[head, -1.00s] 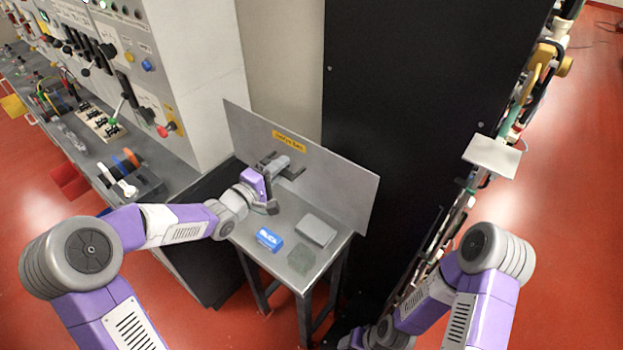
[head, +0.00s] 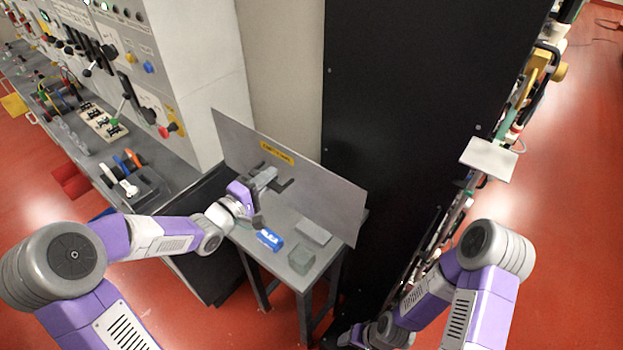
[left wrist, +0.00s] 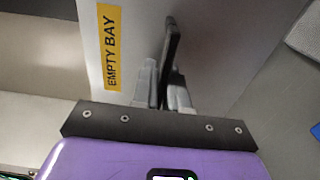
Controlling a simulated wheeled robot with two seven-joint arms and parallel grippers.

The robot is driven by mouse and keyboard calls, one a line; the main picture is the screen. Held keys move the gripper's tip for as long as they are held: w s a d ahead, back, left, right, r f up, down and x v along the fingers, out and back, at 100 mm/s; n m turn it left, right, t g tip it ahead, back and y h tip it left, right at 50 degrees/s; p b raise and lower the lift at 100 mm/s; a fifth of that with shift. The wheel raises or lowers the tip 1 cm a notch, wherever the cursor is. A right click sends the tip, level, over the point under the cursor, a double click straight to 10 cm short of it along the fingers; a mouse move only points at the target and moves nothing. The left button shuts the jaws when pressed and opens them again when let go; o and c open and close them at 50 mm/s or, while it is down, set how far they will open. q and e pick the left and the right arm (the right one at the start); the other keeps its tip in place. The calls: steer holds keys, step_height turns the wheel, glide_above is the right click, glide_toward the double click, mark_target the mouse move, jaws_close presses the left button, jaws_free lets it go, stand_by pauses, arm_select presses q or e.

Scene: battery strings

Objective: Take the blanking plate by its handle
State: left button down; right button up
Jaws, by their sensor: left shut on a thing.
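The blanking plate (head: 318,188) is a large grey panel with a yellow label. It is upright and slightly tilted above the back of the small table in the head view. In the left wrist view the plate (left wrist: 215,50) carries a yellow label reading "EMPTY BAY" and a black handle (left wrist: 172,45). My left gripper (head: 268,178) is shut on that handle; its grey fingers (left wrist: 163,90) sit on either side of it in the wrist view. My right arm is at the lower right of the head view, but its gripper jaws cannot be made out.
The small grey table (head: 272,263) holds a blue box (head: 270,239), a flat grey block (head: 313,231) and a greenish clear block (head: 301,260). A tall black cabinet (head: 400,120) stands right of the plate. A control bench (head: 180,190) with switches stands left.

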arm_select(q)
steer(key=shift+p+v, duration=0.55)
steer(key=shift+v, duration=1)
steer(key=shift+r, duration=0.1)
steer(key=shift+w, duration=0.1)
